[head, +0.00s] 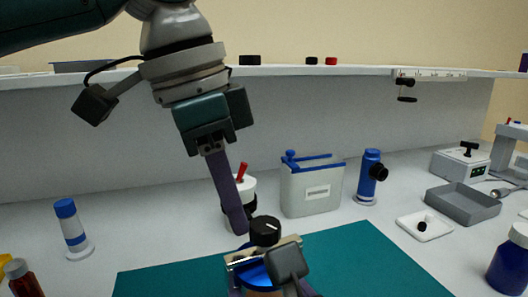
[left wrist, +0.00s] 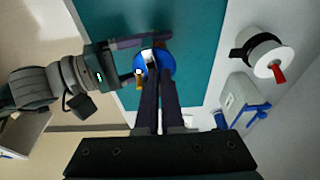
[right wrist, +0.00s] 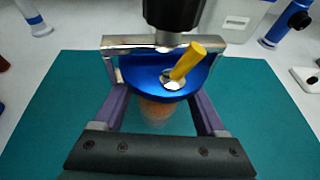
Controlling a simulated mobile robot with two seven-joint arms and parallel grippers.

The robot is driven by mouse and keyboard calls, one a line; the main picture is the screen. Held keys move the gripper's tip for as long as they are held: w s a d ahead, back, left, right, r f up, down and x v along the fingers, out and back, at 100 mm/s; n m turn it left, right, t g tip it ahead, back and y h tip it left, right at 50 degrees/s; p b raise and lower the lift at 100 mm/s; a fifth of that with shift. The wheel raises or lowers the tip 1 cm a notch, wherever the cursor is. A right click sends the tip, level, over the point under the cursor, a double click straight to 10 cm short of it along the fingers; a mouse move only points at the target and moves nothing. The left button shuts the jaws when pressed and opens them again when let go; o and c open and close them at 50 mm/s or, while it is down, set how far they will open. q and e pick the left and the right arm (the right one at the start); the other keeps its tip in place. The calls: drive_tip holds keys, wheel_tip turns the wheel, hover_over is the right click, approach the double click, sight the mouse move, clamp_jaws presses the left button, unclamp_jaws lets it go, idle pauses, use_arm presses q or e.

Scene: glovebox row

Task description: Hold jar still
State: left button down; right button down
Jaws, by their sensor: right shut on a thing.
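The jar (right wrist: 158,110) has orange contents and a blue top (right wrist: 140,75) with a yellow stub (right wrist: 187,61). A metal bracket (right wrist: 125,42) spans the top, with a black knob (head: 265,232) above it. My right gripper (right wrist: 160,102) is shut on the jar, one purple finger along each side. The jar stands upright over the teal mat; whether its base touches is hidden. My left gripper (head: 238,228) points down beside the knob, to its left in the head view. Its fingers lie close together in the left wrist view (left wrist: 157,72) with nothing seen between them.
The teal mat (head: 370,255) is otherwise clear. Behind it stand a white container with a red handle (head: 242,178), a grey blue-trimmed box (head: 312,190) and a blue-topped instrument (head: 369,175). A white-and-blue bottle (head: 72,230) is left; a grey tray (head: 462,204) is right.

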use_arm(q)
drive_tip(key=d+v, duration=0.1)
drive_tip(key=v, duration=0.5)
drive_tip(key=shift+w+a, duration=0.2)
drive_tip(key=shift+w, duration=0.05)
drive_tip(key=shift+r, duration=0.1)
drive_tip(key=shift+s+d+f, duration=0.1)
drive_tip(key=shift+s+f, duration=0.25)
drive_tip(key=shift+f, duration=0.65)
drive_tip(key=shift+s+d+f, duration=0.1)
drive_tip(key=shift+s+f, duration=0.25)
drive_tip(key=shift+f, duration=0.65)
drive_tip(key=shift+s+d+f, duration=0.1)
drive_tip(key=shift+s+f, duration=0.25)
drive_tip(key=shift+f, duration=0.65)
drive_tip(key=shift+w+d, duration=0.25)
drive_tip(key=shift+d, duration=0.1)
